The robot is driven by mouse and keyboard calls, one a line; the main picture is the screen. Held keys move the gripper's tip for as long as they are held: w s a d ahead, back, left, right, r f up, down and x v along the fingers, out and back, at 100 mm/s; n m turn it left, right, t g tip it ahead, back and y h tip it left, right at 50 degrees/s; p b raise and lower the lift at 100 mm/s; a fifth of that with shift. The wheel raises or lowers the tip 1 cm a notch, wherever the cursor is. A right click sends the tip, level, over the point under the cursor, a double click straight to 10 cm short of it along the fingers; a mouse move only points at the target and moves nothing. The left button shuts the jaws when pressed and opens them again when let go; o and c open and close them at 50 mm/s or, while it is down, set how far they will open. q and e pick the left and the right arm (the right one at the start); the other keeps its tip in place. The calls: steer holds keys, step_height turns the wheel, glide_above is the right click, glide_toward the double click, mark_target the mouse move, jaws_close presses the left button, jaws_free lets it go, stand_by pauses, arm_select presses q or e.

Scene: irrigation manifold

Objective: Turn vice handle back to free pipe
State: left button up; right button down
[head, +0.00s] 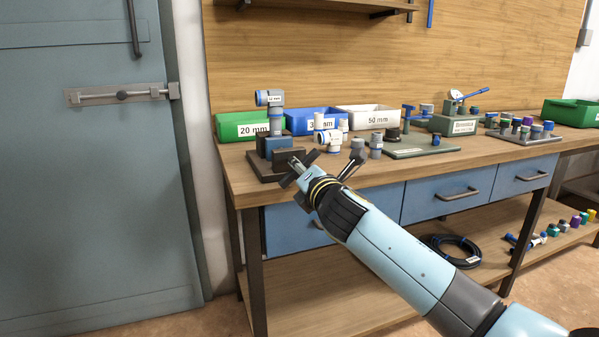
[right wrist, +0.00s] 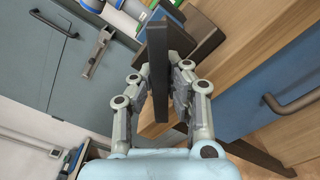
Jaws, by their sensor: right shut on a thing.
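The dark vice (head: 262,167) stands at the left front corner of the workbench, with blue jaw parts around an upright grey pipe (head: 275,124). A blue-and-grey tee fitting with a white label (head: 269,98) sits on top of the pipe. My right gripper (head: 296,165) is at the front of the vice, shut on the dark vice handle (head: 311,157). In the right wrist view the handle (right wrist: 157,70) is a long flat bar between the two fingers, with the vice body (right wrist: 200,35) behind it. My left gripper is not in view.
Green (head: 242,125), blue (head: 301,122) and white (head: 366,118) bins line the back of the bench. A white fitting with blue rings (head: 328,139) and grey parts (head: 376,147) stand right of the vice. Blue drawers (head: 445,195) are below. A door (head: 90,200) is left.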

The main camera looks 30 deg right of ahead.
steer(key=shift+r+n+p, duration=0.1)
steer(key=shift+n+p, duration=0.75)
steer(key=shift+n, duration=1.25)
steer(key=shift+p, duration=0.3)
steer(key=shift+n+p, duration=0.6)
steer(key=shift+n, duration=0.6)
steer(key=shift+f+n, duration=0.2)
steer(key=shift+n, duration=0.6)
